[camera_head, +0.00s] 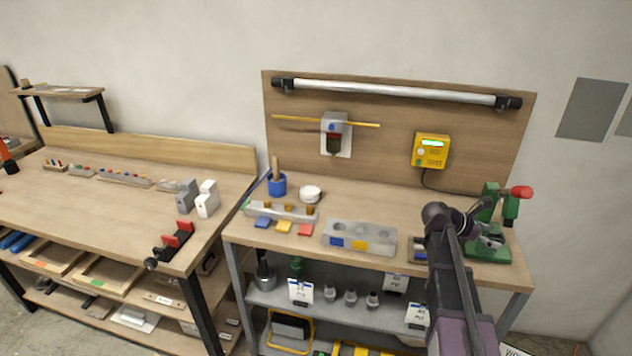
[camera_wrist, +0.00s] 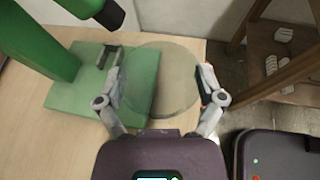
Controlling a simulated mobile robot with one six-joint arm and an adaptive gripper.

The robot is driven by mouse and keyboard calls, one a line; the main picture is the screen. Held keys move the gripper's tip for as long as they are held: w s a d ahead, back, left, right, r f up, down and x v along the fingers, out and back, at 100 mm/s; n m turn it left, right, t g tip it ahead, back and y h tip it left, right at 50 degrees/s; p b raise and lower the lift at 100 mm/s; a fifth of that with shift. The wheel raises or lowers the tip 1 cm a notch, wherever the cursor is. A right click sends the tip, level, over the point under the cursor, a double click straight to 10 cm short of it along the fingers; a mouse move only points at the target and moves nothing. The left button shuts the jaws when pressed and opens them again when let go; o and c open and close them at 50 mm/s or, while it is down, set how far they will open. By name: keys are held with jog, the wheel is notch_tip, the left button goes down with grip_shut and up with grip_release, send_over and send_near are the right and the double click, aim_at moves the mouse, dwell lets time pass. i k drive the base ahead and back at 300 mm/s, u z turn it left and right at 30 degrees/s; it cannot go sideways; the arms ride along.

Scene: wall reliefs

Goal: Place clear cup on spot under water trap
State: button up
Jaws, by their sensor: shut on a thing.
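The clear cup (camera_wrist: 165,80) shows in the wrist view as a see-through round shape between the two fingers of my gripper (camera_wrist: 162,84). My gripper is shut on it, above the table edge beside the green press base. In the head view my gripper (camera_head: 482,228) is at the right end of the right bench, in front of the green press; the cup is too small to make out there. The likely water trap (camera_head: 334,134), a grey block with a dark bowl, is on the wooden back board. I cannot make out a marked spot under it.
The green press (camera_head: 492,205) with a red handle stands close to my gripper.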

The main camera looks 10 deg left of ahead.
aim_at(333, 183)
jog(key=u, duration=0.35)
jog(key=i, duration=0.4)
jog(key=u, duration=0.65)
jog(key=i, duration=0.65)
jog(key=u, duration=0.1)
